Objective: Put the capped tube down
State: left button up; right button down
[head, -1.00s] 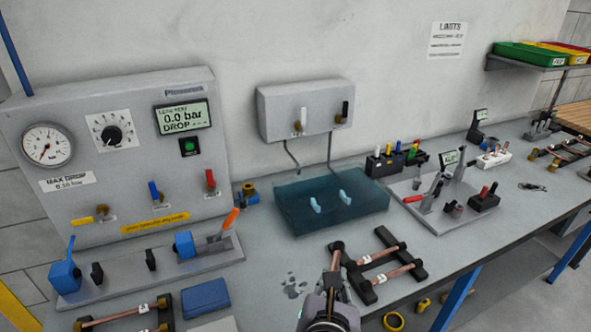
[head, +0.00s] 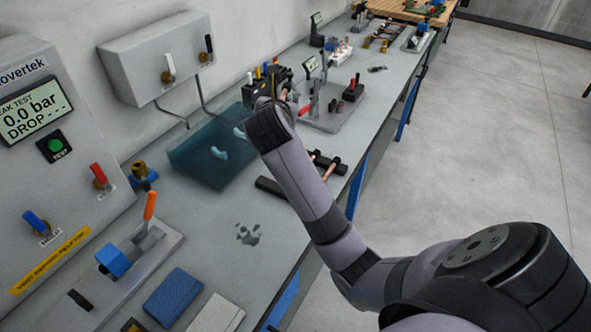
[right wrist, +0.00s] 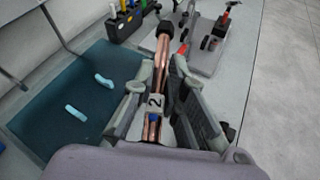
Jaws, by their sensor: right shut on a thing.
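The capped tube (right wrist: 161,58) is a copper tube with a dark cap (right wrist: 165,28) at its far end and a white tag marked 2 (right wrist: 155,101). My right gripper (right wrist: 150,100) is shut on it near the tag in the right wrist view. In the head view my right gripper (head: 287,98) is mostly hidden behind my wrist, above the bench. The black rack (head: 272,188) on the bench is partly covered by my arm. My left gripper is not in view.
A blue-tinted water tank (head: 190,160) stands left of the rack, with the test panel (head: 60,130) further left. A fixture plate (head: 325,118) with clamps lies beyond.

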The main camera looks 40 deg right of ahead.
notch_tip(320, 180, down, 15)
jog(key=shift+s+d+r, duration=0.1)
jog(key=shift+r, duration=0.05)
jog(key=shift+f, duration=0.4)
notch_tip(320, 180, down, 3)
jog(key=shift+f, duration=0.4)
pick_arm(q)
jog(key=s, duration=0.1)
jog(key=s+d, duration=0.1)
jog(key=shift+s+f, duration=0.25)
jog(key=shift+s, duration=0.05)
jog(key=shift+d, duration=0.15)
pick_arm(e)
jog(key=shift+f, duration=0.1)
jog(key=c, duration=1.9)
grip_release()
